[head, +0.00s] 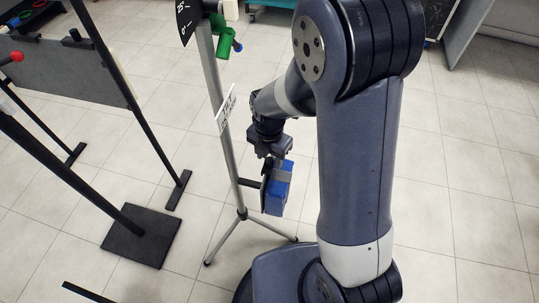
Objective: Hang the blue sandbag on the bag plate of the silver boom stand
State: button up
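The silver boom stand (221,117) stands left of my arm, on a tripod base with spread legs. A short dark bar, apparently the bag plate (250,183), juts right from its pole low down. The blue sandbag (274,201), with a grey band, is upright and off the floor at the end of this bar. My gripper (268,157) points down at the top of the bag, touching or nearly touching it. The fingertips are small and partly hidden, so I cannot tell their grip. I cannot tell whether the plate bears the bag.
A white tag (226,110) and a green clamp (224,42) are on the boom stand. Left are a dark panel on a black frame (70,70) and a black post with a square base (142,236). Tiled floor on the right is clear.

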jog(key=shift+s+f, duration=0.1)
jog(key=shift+f, duration=0.05)
notch_tip(320, 180, up, 11)
jog(key=p, duration=0.2)
dwell(0.3)
notch_tip(320, 180, down, 10)
jog(key=shift+f+b, duration=0.25)
jog(key=shift+b, duration=0.6)
jog(key=shift+r+p, duration=0.35)
jog(key=shift+r, duration=0.15)
jog(key=shift+d+r, duration=0.15)
jog(key=shift+r, duration=0.1)
jog(key=shift+s+d+f, duration=0.1)
jog(key=shift+d+f, duration=0.05)
jog(key=shift+d, duration=0.1)
